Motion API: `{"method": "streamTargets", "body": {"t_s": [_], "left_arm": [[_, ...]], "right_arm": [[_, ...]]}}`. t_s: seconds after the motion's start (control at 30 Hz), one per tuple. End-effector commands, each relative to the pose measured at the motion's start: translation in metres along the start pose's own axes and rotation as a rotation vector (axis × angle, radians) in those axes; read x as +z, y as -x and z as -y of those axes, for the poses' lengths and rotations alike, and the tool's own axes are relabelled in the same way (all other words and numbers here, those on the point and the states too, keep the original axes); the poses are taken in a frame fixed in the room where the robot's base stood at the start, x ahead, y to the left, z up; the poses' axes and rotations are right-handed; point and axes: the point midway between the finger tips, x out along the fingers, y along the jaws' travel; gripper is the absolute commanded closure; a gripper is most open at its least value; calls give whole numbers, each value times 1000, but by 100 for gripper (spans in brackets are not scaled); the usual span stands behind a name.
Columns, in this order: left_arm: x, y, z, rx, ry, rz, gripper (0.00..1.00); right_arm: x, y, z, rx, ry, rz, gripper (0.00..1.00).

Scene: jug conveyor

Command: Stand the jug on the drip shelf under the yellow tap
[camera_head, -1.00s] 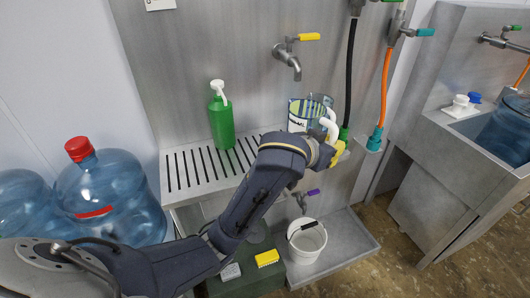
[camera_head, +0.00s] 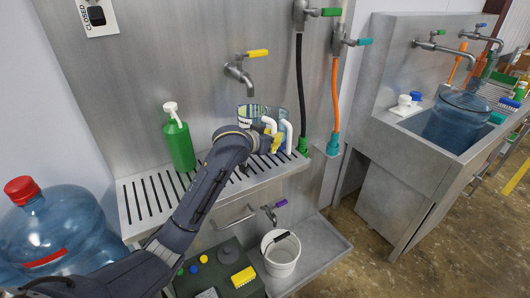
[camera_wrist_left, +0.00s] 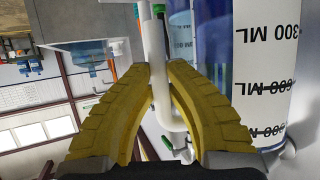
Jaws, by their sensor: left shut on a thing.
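The jug (camera_head: 250,112) is clear with printed markings and a white handle, and is just below the spout of the yellow-handled tap (camera_head: 239,70) in the head view. My left gripper (camera_head: 277,141) has yellow fingers shut on the handle. In the left wrist view the white handle (camera_wrist_left: 156,60) is between the fingers (camera_wrist_left: 162,95), beside the jug wall (camera_wrist_left: 265,70) with its ML marks. The slotted drip shelf (camera_head: 135,222) lies below. My arm hides the jug's base, so I cannot tell whether it touches the shelf. My right gripper is not in view.
A black hose (camera_head: 299,90) and an orange hose (camera_head: 335,95) hang to the right. A white bucket (camera_head: 281,258) stands below. A large blue bottle (camera_head: 60,235) is at left.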

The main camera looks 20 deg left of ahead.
Motion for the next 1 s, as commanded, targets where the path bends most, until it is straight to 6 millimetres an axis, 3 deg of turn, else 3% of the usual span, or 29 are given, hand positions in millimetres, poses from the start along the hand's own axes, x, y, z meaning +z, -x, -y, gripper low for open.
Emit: {"method": "streamTargets", "body": {"t_s": [0.53, 1.0], "left_arm": [[42, -18, -1, 0, -1, -1, 100], [47, -20, -1, 0, -1, -2, 100]], "right_arm": [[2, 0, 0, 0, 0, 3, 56], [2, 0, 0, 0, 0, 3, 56]]}}
